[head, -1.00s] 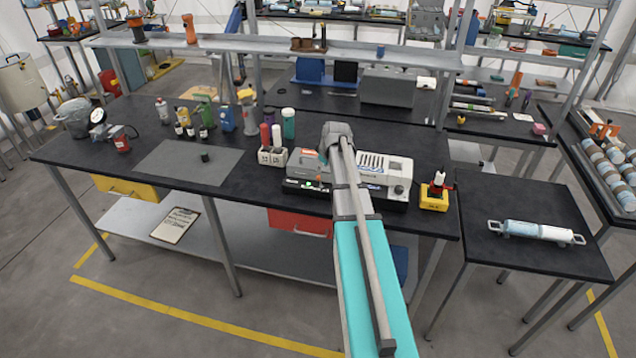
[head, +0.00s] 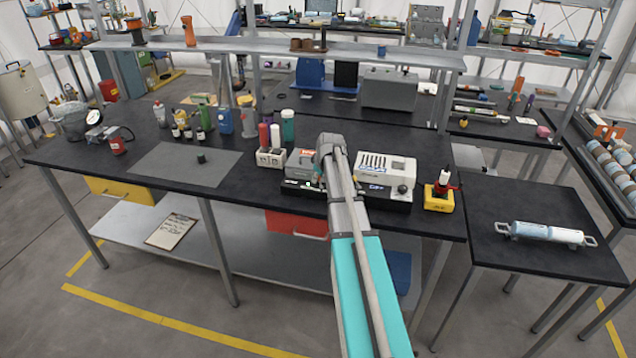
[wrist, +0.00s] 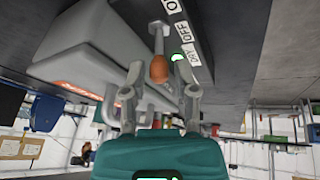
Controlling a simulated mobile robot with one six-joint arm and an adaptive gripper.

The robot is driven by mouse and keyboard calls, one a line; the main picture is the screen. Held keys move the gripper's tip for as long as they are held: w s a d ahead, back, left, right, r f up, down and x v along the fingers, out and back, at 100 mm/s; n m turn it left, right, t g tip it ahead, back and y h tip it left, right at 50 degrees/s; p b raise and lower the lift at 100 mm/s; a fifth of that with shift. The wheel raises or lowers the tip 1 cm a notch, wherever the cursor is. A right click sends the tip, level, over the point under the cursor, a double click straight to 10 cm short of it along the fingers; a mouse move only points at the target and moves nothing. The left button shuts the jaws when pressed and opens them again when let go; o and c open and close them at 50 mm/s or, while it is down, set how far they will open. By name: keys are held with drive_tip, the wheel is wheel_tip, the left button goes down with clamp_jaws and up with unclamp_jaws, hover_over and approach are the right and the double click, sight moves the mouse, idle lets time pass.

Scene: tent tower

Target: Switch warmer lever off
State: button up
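The warmer (head: 400,175) is a white and grey machine on a black base on the dark bench. My arm covers part of its front in the head view. In the wrist view, its lever (wrist: 158,68) has a grey stem and an orange-brown knob. Beside it is a label strip (wrist: 185,30) reading OFF and DRY, with a green light (wrist: 178,56) near the lever. My gripper (wrist: 163,88) is open, its two fingers on either side of the knob. I cannot tell whether they touch it, or which label the lever is set at.
A white holder with coloured bottles (head: 270,157) stands left of the warmer. A yellow box (head: 440,197) with a red and white top stands to its right. A grey mat (head: 180,165) lies farther left. A shelf (head: 270,50) runs above the bench's back.

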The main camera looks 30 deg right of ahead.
drive_tip(key=shift+w+f, duration=0.15)
drive_tip(key=shift+f, duration=0.25)
clamp_jaws()
drive_tip(key=shift+w, duration=0.1)
drive_tip(key=shift+w+a+f+g+h, duration=0.15)
drive_tip(key=shift+a+g+h, duration=0.1)
drive_tip(key=shift+g+h, duration=0.5)
unclamp_jaws()
